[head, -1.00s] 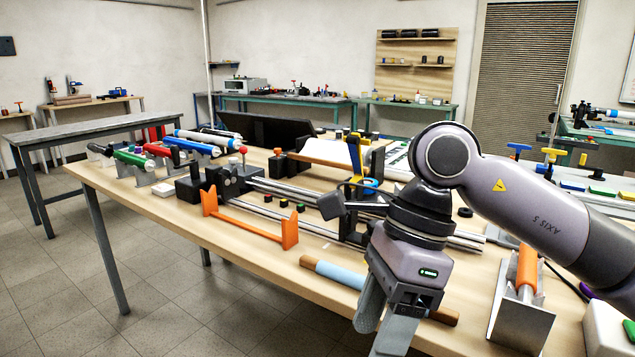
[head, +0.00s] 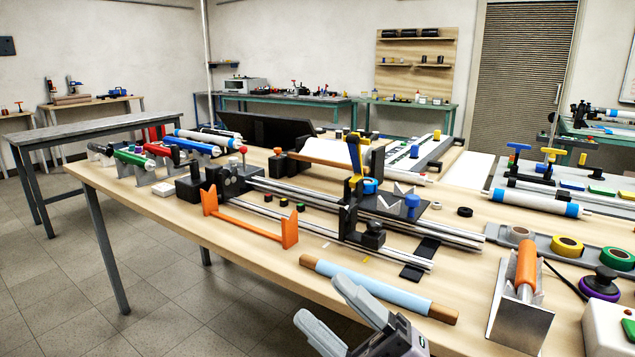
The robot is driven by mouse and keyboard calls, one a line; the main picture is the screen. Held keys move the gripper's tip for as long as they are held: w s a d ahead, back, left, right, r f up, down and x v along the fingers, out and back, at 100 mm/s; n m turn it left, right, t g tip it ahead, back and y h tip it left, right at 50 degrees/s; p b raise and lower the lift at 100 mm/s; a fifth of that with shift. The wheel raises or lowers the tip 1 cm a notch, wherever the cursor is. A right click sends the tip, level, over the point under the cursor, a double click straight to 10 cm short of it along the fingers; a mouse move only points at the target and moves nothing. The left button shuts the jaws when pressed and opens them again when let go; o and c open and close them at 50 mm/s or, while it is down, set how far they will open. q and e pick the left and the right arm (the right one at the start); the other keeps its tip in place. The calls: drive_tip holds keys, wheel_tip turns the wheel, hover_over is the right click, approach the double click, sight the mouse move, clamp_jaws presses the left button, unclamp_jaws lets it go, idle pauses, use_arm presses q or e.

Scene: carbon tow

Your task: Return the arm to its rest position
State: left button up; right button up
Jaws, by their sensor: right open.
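My right gripper (head: 328,318) shows at the bottom centre of the head view, in front of the table's near edge. Its two grey fingers are spread apart, with nothing between them. A light blue roller with wooden ends (head: 378,288) lies on the table just beyond the gripper, apart from it. Most of my right arm is out of the picture. My left gripper is not in view.
The wooden table (head: 150,205) holds a long rail machine (head: 340,215), an orange bracket (head: 250,222), an orange-handled tool on a metal stand (head: 525,275), tape rolls (head: 567,246) and a white box (head: 608,328). Open floor (head: 170,320) lies left of the gripper.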

drive_tip(key=w+d+f+m+t+h, duration=0.1)
drive_tip(key=d+f+m+t+h, duration=0.35)
drive_tip(key=f+m+h, duration=0.35)
drive_tip(key=w+d+f+m+t+h, duration=0.1)
drive_tip(key=d+f+m+t+h, duration=0.3)
drive_tip(key=f+m+h, duration=0.45)
drive_tip(key=s+d+f+m+g+h, duration=0.2)
drive_tip(key=s+d+f+m+g, duration=0.25)
drive_tip(key=s+f, duration=0.35)
drive_tip(key=s+d+f+m+g+h, duration=0.2)
drive_tip(key=s+d+f+m+g, duration=0.3)
drive_tip(key=f, duration=0.6)
use_arm(q)
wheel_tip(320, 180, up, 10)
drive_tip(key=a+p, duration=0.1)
drive_tip(key=p, duration=1.1)
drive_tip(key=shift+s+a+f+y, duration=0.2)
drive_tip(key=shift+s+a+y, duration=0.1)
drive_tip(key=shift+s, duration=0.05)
use_arm(e)
wheel_tip(320, 180, up, 10)
drive_tip(key=s+n, duration=0.1)
drive_tip(key=shift+s+d, duration=0.2)
drive_tip(key=shift+s, duration=0.05)
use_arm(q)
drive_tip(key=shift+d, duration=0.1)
